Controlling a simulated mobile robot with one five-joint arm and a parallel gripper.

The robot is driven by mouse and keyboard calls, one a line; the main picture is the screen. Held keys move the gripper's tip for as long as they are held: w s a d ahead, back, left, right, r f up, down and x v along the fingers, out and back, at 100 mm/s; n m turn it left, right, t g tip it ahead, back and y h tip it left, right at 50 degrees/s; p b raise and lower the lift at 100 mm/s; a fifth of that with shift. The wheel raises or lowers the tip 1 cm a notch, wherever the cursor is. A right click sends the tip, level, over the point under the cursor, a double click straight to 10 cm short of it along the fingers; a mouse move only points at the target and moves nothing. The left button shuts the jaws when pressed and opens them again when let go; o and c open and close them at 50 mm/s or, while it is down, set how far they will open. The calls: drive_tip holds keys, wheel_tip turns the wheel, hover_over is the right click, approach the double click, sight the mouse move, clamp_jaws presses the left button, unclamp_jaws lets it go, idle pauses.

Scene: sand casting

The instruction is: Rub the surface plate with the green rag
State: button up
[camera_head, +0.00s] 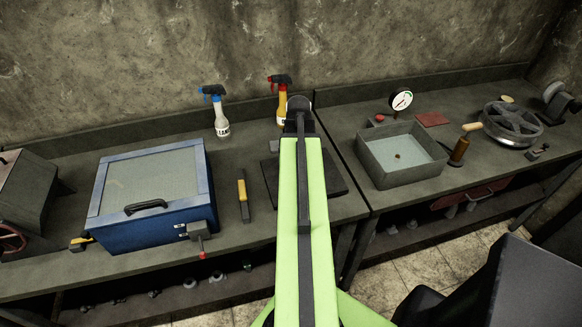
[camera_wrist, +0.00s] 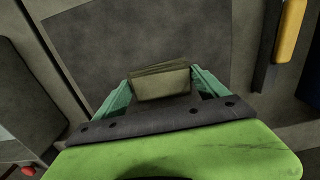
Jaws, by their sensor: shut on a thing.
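The surface plate (camera_head: 335,178) is a flat dark grey slab on the left bench, partly hidden behind my arm in the head view. It also fills the upper middle of the wrist view (camera_wrist: 150,45). My gripper (camera_wrist: 160,86) has teal fingers and is shut on the green rag (camera_wrist: 160,84), a folded, dull olive-green cloth. The gripper and rag are over the surface plate. I cannot tell whether the rag touches it. In the head view my arm hides the gripper and rag.
A blue glass-topped cabinet (camera_head: 150,217) and a yellow-handled tool (camera_head: 243,190) are left of the plate. Spray bottles, one white (camera_head: 221,119) and one yellow (camera_head: 282,103), stand behind. A grey basin (camera_head: 400,180), a dial gauge (camera_head: 401,100) and a wheel (camera_head: 512,123) are on the right bench.

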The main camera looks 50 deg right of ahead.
drive_tip(key=shift+s+d+r, duration=0.1)
drive_tip(key=shift+s+d, duration=0.75)
drive_tip(key=shift+d, duration=0.3)
drive_tip(key=shift+s+d, duration=0.8)
drive_tip(key=shift+d, duration=0.3)
drive_tip(key=shift+r, duration=0.1)
wheel_tip(320, 180, up, 6)
drive_tip(key=p, duration=0.6)
wheel_tip(320, 180, up, 3)
drive_tip(key=p, duration=0.3)
